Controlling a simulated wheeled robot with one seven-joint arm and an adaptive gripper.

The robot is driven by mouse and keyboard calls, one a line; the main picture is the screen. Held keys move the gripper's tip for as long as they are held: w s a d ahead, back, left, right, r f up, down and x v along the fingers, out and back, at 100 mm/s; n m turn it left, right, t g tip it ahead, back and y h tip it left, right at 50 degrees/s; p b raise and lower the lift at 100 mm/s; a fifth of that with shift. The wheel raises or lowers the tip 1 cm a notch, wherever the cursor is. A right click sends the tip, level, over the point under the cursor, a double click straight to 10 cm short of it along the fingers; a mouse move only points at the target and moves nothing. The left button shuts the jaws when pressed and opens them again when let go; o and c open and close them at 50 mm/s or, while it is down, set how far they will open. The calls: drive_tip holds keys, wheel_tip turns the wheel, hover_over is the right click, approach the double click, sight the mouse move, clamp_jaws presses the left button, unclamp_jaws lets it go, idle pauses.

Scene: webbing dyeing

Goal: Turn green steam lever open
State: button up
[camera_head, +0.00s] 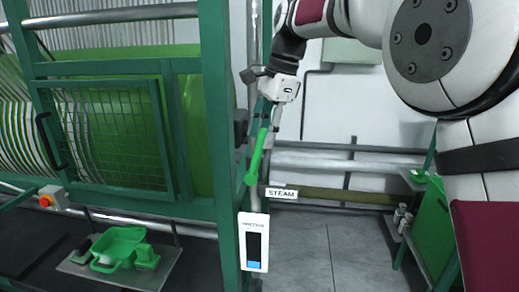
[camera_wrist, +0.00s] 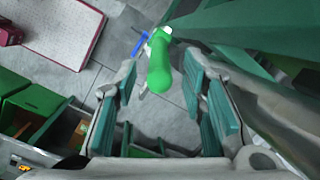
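The green steam lever (camera_head: 257,158) stands close to upright beside the green frame post in the head view, its top leaning slightly right. A white STEAM label (camera_head: 282,193) sits right of its lower end. My gripper (camera_head: 269,118) points down at the lever's upper end. In the wrist view, my gripper (camera_wrist: 160,88) is open, with its teal-padded fingers on either side of the lever's rounded green end (camera_wrist: 159,70). Gaps show between the lever and both pads. The head view does not clearly show the fingers against the lever.
The green machine frame (camera_head: 222,130) with a mesh guard stands directly left. A white panel with a dark display (camera_head: 254,242) hangs below the lever. Horizontal pipes (camera_head: 345,162) run along the back wall. A green cart (camera_head: 432,225) stands at right. The grey floor between is clear.

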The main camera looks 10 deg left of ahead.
drive_tip(key=v, duration=0.6)
